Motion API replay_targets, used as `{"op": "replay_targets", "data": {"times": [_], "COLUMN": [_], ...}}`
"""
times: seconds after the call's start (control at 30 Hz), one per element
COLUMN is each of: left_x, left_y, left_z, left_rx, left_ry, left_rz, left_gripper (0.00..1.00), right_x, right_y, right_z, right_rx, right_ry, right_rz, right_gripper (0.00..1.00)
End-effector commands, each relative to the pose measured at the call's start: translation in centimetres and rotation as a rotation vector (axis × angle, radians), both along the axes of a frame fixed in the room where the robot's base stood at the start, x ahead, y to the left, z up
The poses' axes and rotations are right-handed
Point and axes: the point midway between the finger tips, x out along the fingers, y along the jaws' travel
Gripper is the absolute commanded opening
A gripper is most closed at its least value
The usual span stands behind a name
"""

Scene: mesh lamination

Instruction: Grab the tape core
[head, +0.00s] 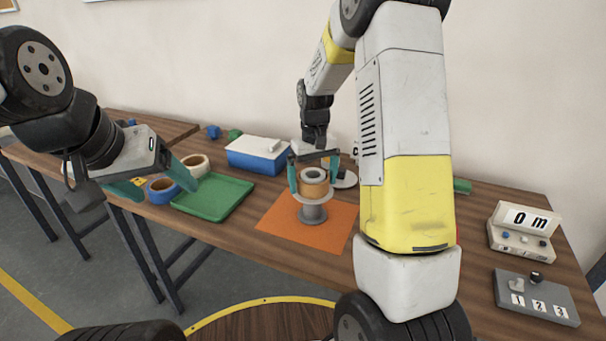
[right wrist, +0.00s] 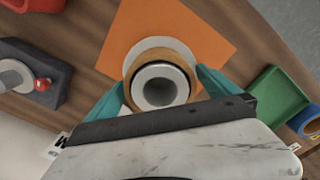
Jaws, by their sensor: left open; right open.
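The tape core is a tan ring with a pale grey centre (head: 314,188), sitting on a grey spool-like stand (head: 313,213) on an orange mat (head: 275,222). In the right wrist view the tan ring (right wrist: 185,58) surrounds a grey hollow centre. My right gripper (head: 313,176) is open just above it, one teal finger on each side; it also shows in the right wrist view (right wrist: 161,80). I cannot tell whether the fingers touch the ring. My left gripper (head: 166,190) is open and empty, near the green tray (head: 232,207) at the left.
A blue tape roll (head: 160,196) and a cream one (head: 194,160) lie by the tray. A blue-and-white box (head: 258,153) stands behind. A display box (head: 520,230) and a grey numbered panel (head: 535,298) are at the right. The mat's front area is clear.

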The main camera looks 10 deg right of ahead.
Motion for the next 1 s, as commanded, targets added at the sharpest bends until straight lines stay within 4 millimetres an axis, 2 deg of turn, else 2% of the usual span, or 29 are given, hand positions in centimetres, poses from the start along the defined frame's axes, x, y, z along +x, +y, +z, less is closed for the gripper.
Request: {"op": "replay_targets", "data": {"times": [0.13,0.4,0.43,0.63,0.73,1.0], "left_x": [0.0,0.0,0.0,0.0,0.0,0.0], "left_y": [0.0,0.0,0.0,0.0,0.0,0.0], "left_z": [0.0,0.0,0.0,0.0,0.0,0.0], "left_rx": [0.000,0.000,0.000,0.000,0.000,0.000], "left_ry": [0.000,0.000,0.000,0.000,0.000,0.000], "left_rz": [0.000,0.000,0.000,0.000,0.000,0.000], "left_gripper": [0.76,0.76,0.76,0.76,0.76,0.76], "right_x": [0.0,0.0,0.0,0.0,0.0,0.1], "right_y": [0.0,0.0,0.0,0.0,0.0,0.0], "right_z": [0.0,0.0,0.0,0.1,0.8,6.0], "right_rx": [0.000,0.000,0.000,0.000,0.000,0.001], "right_ry": [0.000,0.000,0.000,0.000,-0.001,-0.005], "right_rz": [0.000,0.000,0.000,0.000,0.000,0.000], "right_gripper": [0.98,0.45,0.41,0.41,0.41,0.41]}}
